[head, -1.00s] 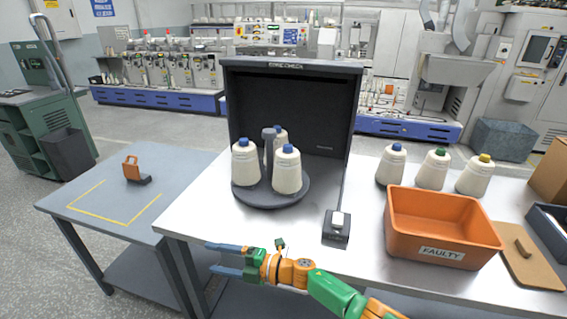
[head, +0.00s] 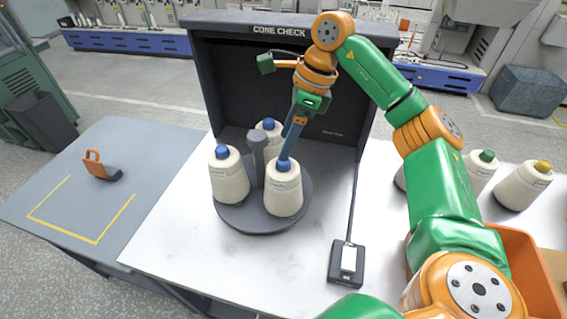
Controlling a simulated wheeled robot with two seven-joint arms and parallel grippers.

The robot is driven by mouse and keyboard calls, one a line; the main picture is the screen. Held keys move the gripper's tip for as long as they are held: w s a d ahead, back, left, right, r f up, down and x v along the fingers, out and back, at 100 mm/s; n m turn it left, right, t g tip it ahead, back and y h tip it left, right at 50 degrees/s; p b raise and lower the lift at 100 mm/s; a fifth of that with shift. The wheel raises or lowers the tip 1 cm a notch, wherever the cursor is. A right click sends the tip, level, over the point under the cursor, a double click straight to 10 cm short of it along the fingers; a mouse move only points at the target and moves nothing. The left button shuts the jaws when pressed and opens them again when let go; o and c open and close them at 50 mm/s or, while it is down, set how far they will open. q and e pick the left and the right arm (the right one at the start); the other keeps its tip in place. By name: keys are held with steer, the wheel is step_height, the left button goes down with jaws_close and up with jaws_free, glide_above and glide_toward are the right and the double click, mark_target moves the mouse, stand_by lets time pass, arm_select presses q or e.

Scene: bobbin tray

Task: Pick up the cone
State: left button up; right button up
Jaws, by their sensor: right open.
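Three cream cones with blue tips stand upright on a dark round turntable (head: 245,224) around a grey post (head: 257,150). One is the front right cone (head: 284,197), one the left cone (head: 229,182), and the rear cone (head: 269,126) is partly hidden by the post. My right gripper (head: 285,157) reaches down from above, its blue fingers at the blue tip of the front right cone. It is open, seen nearly edge-on; I cannot tell whether the fingers touch the tip. My left gripper is out of view.
A dark open-fronted booth (head: 225,85) labelled CONE CHECK stands behind the turntable. A small switch box (head: 346,264) sits in front right. My right arm partly hides the orange bin (head: 535,262) and cones at right, including a green-tipped cone (head: 481,175) and a yellow-tipped cone (head: 524,187).

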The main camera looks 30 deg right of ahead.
mark_target(287, 162)
steer(key=shift+w+d+f+h, duration=0.1)
steer(key=shift+w+d+h, duration=0.1)
steer(key=shift+d, duration=0.2)
steer(key=shift+w+d+f+h, duration=0.1)
steer(key=shift+w+d, duration=0.05)
steer(key=shift+d, duration=0.25)
steer(key=p+x, duration=0.1)
steer(key=x, duration=0.2)
steer(key=s+p+x, duration=0.1)
steer(key=x, duration=0.1)
steer(key=shift+a+f+p, duration=0.15)
steer(key=shift+f+p, duration=0.05)
steer(key=shift+p, duration=0.15)
steer(key=shift+w+f, duration=0.2)
steer(key=shift+f, duration=0.1)
steer(key=shift+w, duration=0.1)
steer(key=c, duration=0.5)
jaws_close()
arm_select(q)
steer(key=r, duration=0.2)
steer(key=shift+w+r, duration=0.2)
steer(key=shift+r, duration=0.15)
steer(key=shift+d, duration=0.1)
